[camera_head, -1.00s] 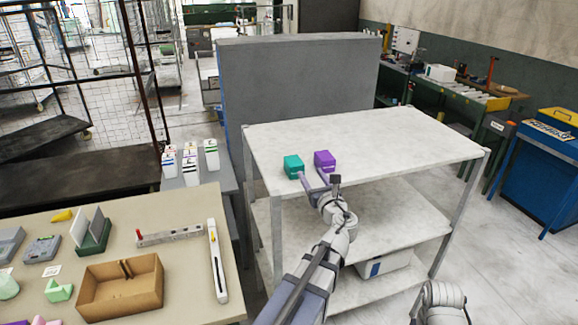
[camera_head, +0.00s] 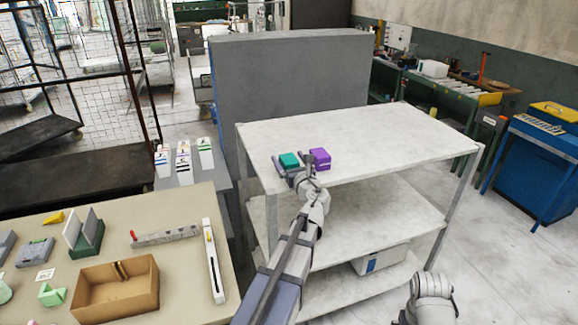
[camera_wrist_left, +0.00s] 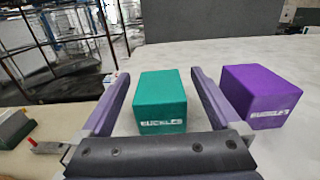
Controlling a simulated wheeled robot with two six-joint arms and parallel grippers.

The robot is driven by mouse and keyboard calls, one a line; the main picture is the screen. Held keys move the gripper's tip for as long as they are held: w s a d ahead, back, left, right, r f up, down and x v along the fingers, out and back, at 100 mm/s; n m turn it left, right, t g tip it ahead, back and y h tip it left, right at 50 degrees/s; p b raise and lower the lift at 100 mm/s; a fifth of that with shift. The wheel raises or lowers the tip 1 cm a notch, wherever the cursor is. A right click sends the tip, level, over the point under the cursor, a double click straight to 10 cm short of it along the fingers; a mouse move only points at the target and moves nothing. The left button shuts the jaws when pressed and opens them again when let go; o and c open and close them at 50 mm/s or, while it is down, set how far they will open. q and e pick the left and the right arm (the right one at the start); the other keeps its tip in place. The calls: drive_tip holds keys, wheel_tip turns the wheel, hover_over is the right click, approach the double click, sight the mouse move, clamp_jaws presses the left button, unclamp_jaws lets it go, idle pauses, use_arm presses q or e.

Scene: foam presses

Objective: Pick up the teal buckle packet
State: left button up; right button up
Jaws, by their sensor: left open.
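The teal buckle packet (camera_head: 289,160) is a small box standing on the top shelf of the white rack (camera_head: 400,140), near its front left corner. In the left wrist view the teal buckle packet (camera_wrist_left: 160,102) shows a white label on its near face. My left gripper (camera_head: 291,165) is open, with one finger on each side of the packet. In the left wrist view the fingers of the left gripper (camera_wrist_left: 160,98) stand apart, with gaps visible at both sides of the packet.
A purple packet (camera_head: 320,158) stands close to the right of the teal one, just outside my right-hand finger; it also shows in the left wrist view (camera_wrist_left: 258,96). A grey panel (camera_head: 290,85) rises behind the rack. The top shelf is clear to the right.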

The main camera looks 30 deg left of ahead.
sight(289, 159)
use_arm(q)
clamp_jaws()
idle(0.8)
drive_tip(key=shift+r, duration=0.1)
use_arm(e)
drive_tip(key=shift+r, duration=0.1)
use_arm(q)
wheel_tip(289, 159, up, 10)
drive_tip(key=p, duration=1)
use_arm(e)
wheel_tip(289, 159, up, 10)
use_arm(q)
drive_tip(key=shift+s+f, duration=0.1)
drive_tip(key=shift+f, duration=0.1)
use_arm(e)
drive_tip(key=shift+s+d, duration=0.1)
